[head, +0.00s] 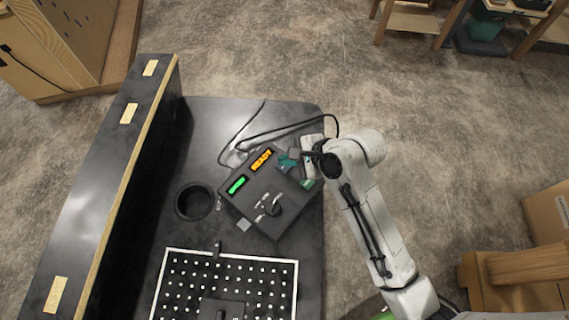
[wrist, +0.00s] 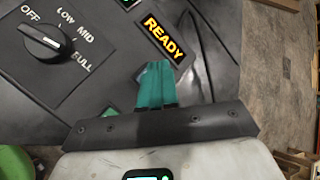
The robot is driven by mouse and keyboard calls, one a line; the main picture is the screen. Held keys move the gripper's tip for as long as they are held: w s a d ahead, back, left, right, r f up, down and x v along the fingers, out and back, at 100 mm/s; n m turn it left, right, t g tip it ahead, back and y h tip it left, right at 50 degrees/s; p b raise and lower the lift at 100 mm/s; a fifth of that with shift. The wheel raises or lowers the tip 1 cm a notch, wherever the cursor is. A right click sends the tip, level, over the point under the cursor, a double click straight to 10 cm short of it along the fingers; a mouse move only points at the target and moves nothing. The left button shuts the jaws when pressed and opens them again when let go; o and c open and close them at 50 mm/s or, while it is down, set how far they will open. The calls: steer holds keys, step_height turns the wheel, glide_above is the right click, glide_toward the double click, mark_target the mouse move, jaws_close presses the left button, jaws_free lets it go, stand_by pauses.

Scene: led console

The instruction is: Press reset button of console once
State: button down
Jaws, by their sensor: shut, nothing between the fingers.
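The dark console (head: 240,210) lies on the black table. It has an amber READY display (head: 262,160), a green-lit display (head: 237,184) and a rotary knob (head: 273,207). The wrist view shows the READY label (wrist: 164,38) and the knob (wrist: 42,40) marked OFF, LOW, MID and FULL. My gripper (head: 286,161) is over the console's right end, its teal fingers shut and empty. In the wrist view the fingers (wrist: 155,75) are just below READY. A green patch (head: 307,183) shows beside the gripper, partly hidden; I cannot tell whether it is the reset button.
A black cup (head: 195,202) stands left of the console. A white-bordered pegboard (head: 227,251) lies in front. A black cable (head: 262,130) runs behind the console. A tall black panel (head: 125,165) edges the table's left side. Bare table shows behind the console.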

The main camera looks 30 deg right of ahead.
mark_target(288, 168)
steer(key=shift+f, duration=0.1)
stand_by(0.5)
steer(key=shift+f, duration=0.3)
steer(key=shift+f, duration=0.45)
stand_by(0.8)
steer(key=shift+r+p, duration=0.1)
steer(key=shift+p, duration=0.3)
steer(key=shift+r+p, duration=0.8)
steer(key=shift+p, duration=0.3)
step_height(288, 168, up, 5)
steer(key=p, duration=0.6)
